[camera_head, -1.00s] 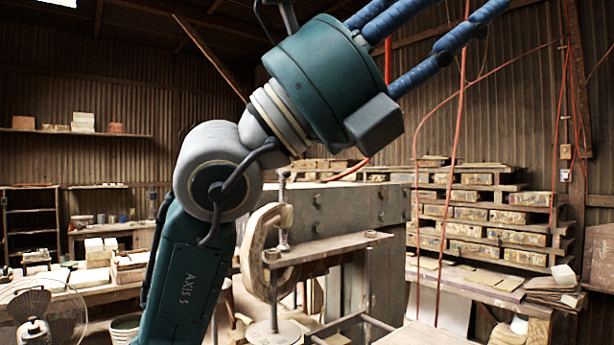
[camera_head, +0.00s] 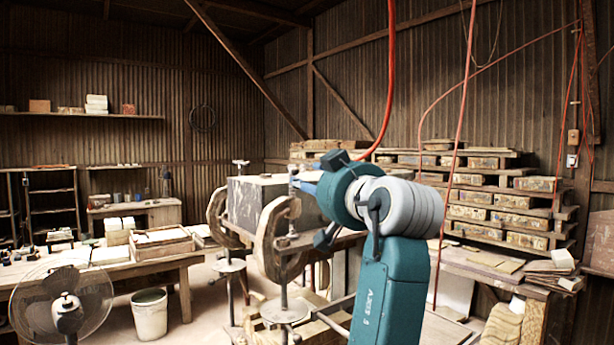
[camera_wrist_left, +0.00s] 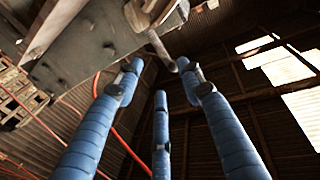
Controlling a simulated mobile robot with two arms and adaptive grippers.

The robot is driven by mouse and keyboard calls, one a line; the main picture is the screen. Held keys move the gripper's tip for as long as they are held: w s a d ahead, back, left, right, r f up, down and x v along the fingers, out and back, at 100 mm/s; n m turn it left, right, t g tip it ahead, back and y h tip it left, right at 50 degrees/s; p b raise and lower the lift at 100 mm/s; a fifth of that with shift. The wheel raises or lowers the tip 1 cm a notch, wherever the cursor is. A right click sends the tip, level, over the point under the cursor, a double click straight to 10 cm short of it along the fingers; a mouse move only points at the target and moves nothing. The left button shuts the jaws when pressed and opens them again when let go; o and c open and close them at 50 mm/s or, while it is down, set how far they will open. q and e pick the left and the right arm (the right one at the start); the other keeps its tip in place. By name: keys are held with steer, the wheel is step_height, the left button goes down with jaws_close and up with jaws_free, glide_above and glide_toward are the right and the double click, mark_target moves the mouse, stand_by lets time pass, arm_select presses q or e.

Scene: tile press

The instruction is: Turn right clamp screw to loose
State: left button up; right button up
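The tile press (camera_head: 255,203) stands mid-picture in the head view, a grey block between two rounded wooden side pieces. The right clamp screw (camera_head: 293,182) is an upright metal rod on the nearer side. The left clamp screw (camera_head: 240,172) stands farther back. My left gripper (camera_head: 306,184) comes in from the right of the right clamp screw, its blue fingers pointing left at the screw's upper part; contact cannot be told. In the left wrist view my three blue fingers (camera_wrist_left: 160,80) are spread apart, with a metal rod (camera_wrist_left: 160,50) just beyond their tips. My right gripper is not visible.
A fan (camera_head: 65,305) and a bucket (camera_head: 149,315) stand at front left. A workbench (camera_head: 120,273) with wooden trays runs along the left. Stacked tile racks (camera_head: 490,205) fill the right back. Red cables (camera_head: 458,130) hang down at the right.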

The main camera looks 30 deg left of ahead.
arm_select(q)
steer(key=shift+f+p+x, duration=0.15)
steer(key=shift+p+x, duration=0.8)
steer(key=shift+x, duration=0.9)
steer(key=shift+f+p+x, duration=0.15)
steer(key=shift+p+x, duration=0.85)
steer(key=shift+x, duration=0.9)
steer(key=shift+f+p+x, duration=0.2)
steer(key=shift+p+x, duration=0.75)
steer(key=shift+x, duration=0.9)
